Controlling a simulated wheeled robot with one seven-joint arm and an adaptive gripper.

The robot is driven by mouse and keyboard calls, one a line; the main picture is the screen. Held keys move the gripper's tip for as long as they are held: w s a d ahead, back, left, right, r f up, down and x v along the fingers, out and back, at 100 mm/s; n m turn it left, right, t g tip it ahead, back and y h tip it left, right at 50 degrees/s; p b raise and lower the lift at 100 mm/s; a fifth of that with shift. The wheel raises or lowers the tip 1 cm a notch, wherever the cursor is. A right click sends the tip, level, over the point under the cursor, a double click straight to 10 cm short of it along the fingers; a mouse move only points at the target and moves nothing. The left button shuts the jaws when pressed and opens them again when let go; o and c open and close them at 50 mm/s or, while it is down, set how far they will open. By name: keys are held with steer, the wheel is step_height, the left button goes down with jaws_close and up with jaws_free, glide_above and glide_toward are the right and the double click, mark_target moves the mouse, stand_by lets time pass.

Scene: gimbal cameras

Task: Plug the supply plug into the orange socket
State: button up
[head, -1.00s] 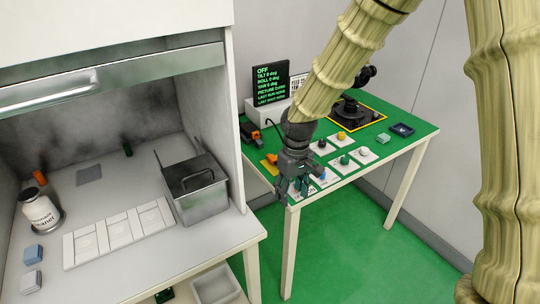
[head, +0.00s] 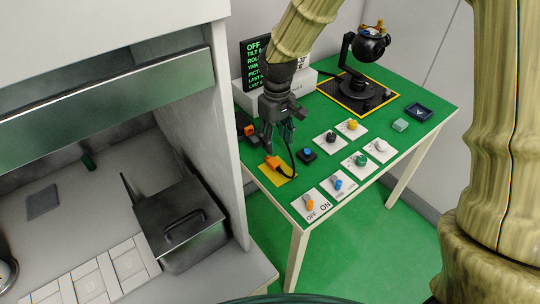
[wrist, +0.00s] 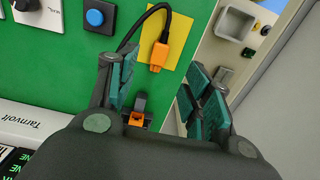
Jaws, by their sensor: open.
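The orange supply plug (head: 272,162) lies on a yellow pad (head: 284,178) near the left edge of the green table, with a black cable running from it. In the wrist view the plug (wrist: 159,54) lies beyond the fingertips, apart from them. The orange socket (head: 249,130) is partly visible at the table's left edge; in the wrist view it (wrist: 137,118) shows close in front of my palm, between the fingers. My gripper (head: 277,136) is open and empty, pointing down above the table behind the plug. The wrist view also shows its spread fingers (wrist: 165,88).
A grey box (head: 290,96) and a display stand behind the gripper. A blue button (head: 307,153) and several knob cards, including an orange OFF/ON switch (head: 309,203), lie to the right. A black gimbal camera (head: 357,88) stands farther back. A cabinet wall (head: 205,130) is close left.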

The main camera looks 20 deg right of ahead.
mark_target(275, 162)
steer(key=shift+s+f, duration=0.35)
steer(key=shift+s, duration=0.05)
steer(key=f, duration=0.4)
steer(key=shift+w+a+f, duration=0.15)
steer(key=shift+w+f, duration=0.15)
steer(key=shift+w, duration=0.1)
steer(key=shift+s+f+p, duration=0.25)
steer(key=shift+s+p, duration=0.05)
steer(key=shift+s, duration=0.05)
steer(key=f, duration=0.1)
steer(key=w+f, duration=0.1)
steer(key=f, duration=0.1)
steer(key=shift+f, duration=0.15)
steer(key=shift+s+f, duration=0.25)
steer(key=shift+f, duration=0.05)
steer(key=shift+w+f, duration=0.1)
steer(key=shift+c, duration=0.2)
steer(key=c, duration=1.1)
